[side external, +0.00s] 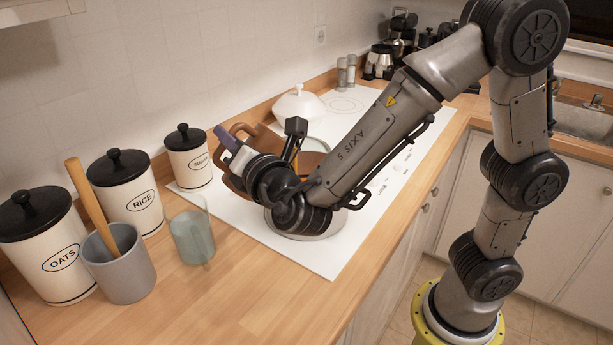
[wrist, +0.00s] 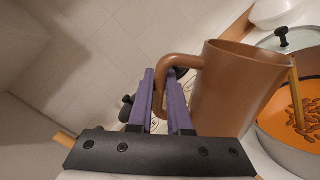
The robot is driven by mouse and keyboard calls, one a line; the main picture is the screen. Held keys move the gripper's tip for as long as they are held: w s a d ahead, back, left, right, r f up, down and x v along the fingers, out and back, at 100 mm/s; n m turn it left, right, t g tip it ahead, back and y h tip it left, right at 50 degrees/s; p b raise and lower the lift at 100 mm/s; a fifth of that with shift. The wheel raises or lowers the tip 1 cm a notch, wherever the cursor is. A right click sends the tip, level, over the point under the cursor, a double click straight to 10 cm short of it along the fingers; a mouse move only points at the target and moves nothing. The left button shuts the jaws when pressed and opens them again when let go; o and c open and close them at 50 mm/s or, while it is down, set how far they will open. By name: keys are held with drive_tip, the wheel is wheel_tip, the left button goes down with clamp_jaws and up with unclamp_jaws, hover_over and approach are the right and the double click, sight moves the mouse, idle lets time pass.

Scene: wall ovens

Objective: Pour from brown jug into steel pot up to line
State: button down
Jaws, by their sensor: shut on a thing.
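The brown jug (wrist: 238,88) fills the middle right of the wrist view, its handle toward me. My gripper (wrist: 163,82) has its purple fingers shut on that handle. In the side external view the jug (side external: 264,133) is mostly hidden behind my gripper (side external: 226,138), held above the cooktop. The steel pot (wrist: 292,158) is just right of the jug in the wrist view, with orange contents, brown pieces and a wooden spoon. In the side external view my arm covers most of the pot. No fill line is visible, and the jug's contents are hidden.
The white cooktop (side external: 345,225) lies on a wooden counter. A white lidded dish (side external: 299,105) stands behind the pot. Oats, rice and sugar canisters (side external: 127,195), a grey crock (side external: 124,270) with a wooden tool and a glass cup (side external: 193,238) stand at left. The front counter is clear.

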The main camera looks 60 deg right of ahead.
drive_tip(key=shift+r, duration=0.2)
drive_tip(key=shift+s+d+f+m, duration=0.2)
drive_tip(key=shift+d+f+m, duration=0.4)
drive_tip(key=shift+m, duration=0.4)
idle(0.8)
drive_tip(key=shift+s+d+r+m+p, duration=0.15)
drive_tip(key=shift+d+r+m+p, duration=0.25)
drive_tip(key=shift+r+m, duration=0.15)
idle(1.2)
